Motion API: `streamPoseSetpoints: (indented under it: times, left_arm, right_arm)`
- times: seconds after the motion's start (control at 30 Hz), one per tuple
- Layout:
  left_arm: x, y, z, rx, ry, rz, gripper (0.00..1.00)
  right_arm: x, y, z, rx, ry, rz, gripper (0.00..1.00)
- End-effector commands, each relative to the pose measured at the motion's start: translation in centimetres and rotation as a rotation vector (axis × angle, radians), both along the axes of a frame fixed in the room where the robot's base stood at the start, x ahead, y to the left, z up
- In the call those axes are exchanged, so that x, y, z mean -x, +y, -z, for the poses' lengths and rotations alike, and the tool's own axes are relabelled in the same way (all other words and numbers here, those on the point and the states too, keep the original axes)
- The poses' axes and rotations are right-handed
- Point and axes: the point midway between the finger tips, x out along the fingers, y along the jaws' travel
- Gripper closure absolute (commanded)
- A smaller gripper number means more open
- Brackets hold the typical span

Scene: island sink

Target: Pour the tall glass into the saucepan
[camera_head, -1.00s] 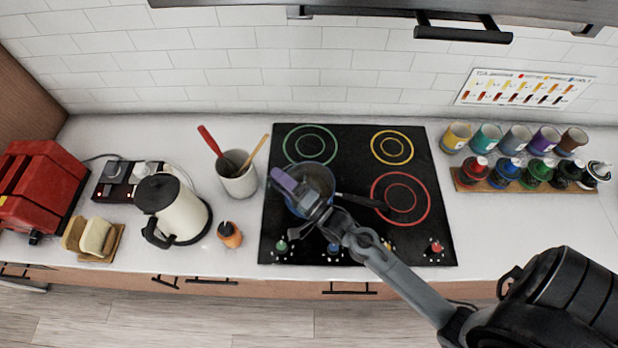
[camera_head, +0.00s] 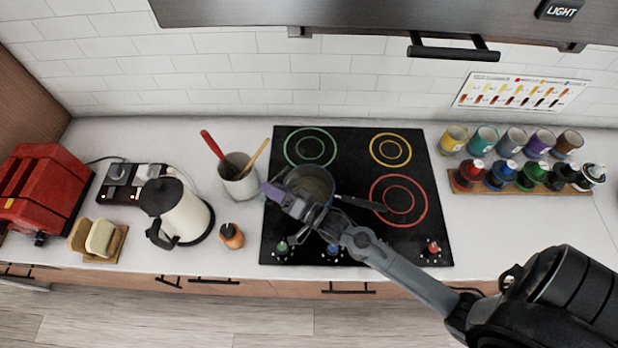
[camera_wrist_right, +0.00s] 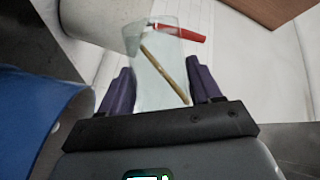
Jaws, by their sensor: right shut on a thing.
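The blue saucepan (camera_head: 328,199) stands on the left part of the black cooktop, its dark handle pointing right. Its inside looks greyish brown; I cannot tell what it holds. My right gripper (camera_head: 275,195) is over the saucepan's left edge. In the right wrist view its purple fingers (camera_wrist_right: 158,88) are shut on a clear tall glass (camera_wrist_right: 158,62), see-through with no liquid visible. The glass is hard to make out in the head view, and its tilt is unclear. The saucepan's blue side (camera_wrist_right: 40,110) fills the left of the wrist view. My left gripper is out of view.
A utensil crock (camera_head: 238,185) with a red-handled tool and a wooden stick stands just left of the cooktop (camera_head: 350,245). A kettle (camera_head: 180,212) and small orange-brown bottle (camera_head: 231,236) are further left. Paint cups and bottles (camera_head: 520,175) stand right. Counter between is clear.

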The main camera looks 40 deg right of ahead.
Motion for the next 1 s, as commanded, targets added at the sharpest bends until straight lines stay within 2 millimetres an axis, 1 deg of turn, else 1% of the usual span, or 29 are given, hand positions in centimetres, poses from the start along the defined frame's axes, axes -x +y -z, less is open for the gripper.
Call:
streamPoseSetpoints:
  times: [0.03,0.17,0.3,0.43,0.6,0.77,0.8,0.93,0.97,1.0]
  left_arm:
    - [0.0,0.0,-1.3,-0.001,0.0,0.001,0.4]
    - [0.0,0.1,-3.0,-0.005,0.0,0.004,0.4]
    - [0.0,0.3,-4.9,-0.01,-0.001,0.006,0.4]
    - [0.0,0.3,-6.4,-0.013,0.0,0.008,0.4]
    - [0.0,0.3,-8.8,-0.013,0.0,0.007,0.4]
    - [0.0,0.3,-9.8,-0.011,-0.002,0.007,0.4]
    - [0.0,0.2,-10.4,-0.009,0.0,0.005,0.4]
    - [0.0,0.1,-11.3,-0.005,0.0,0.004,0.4]
    - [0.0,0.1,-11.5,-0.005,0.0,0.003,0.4]
    - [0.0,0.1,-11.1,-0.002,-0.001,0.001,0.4]
  right_arm:
    - [0.0,0.0,-0.9,0.026,0.003,-0.001,0.73]
    - [0.0,-0.1,-1.3,0.11,0.022,-0.002,0.73]
    - [0.1,-0.5,0.0,0.278,0.061,-0.004,0.73]
    - [0.0,-0.4,1.0,0.429,0.093,-0.004,0.73]
    - [-0.2,0.5,0.1,0.557,0.12,-0.004,0.73]
    - [-0.4,1.4,1.5,0.716,0.157,-0.005,0.73]
    - [-0.5,1.5,1.3,0.754,0.164,-0.005,0.73]
    - [-0.6,1.9,1.5,0.86,0.188,-0.004,0.73]
    - [-0.6,2.0,1.6,0.882,0.193,-0.006,0.73]
    - [-0.6,2.1,2.4,0.908,0.199,-0.005,0.73]
